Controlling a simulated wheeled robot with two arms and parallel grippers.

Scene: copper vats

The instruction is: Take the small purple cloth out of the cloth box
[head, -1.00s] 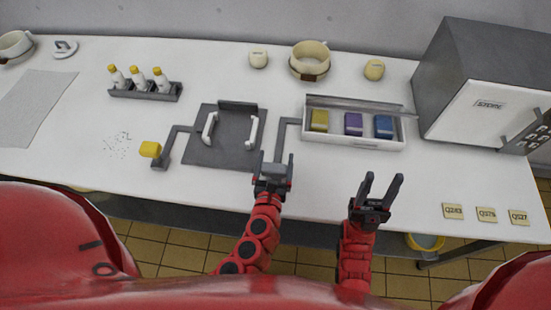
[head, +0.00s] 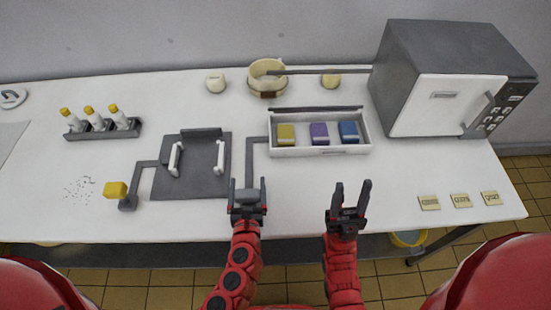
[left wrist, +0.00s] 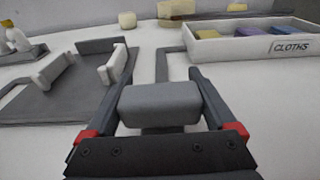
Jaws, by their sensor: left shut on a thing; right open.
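The purple cloth (head: 319,130) lies in the middle of the white cloth box (head: 322,151), between the yellow cloth (head: 286,131) and the blue cloth (head: 348,129). The box top is open above the cloths. It also shows at top right in the left wrist view, labelled CLOTHS (left wrist: 289,46). My left gripper (head: 248,188) is shut on a grey block-shaped handle (left wrist: 159,104) in front of the box's left side. A bent grey bar (head: 251,153) runs from the box toward this handle. My right gripper (head: 349,192) is open and empty, in front of the box.
A thin grey strip (head: 325,72), seemingly the lid, shows above the box's back. A microwave-like unit (head: 436,100) stands right.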

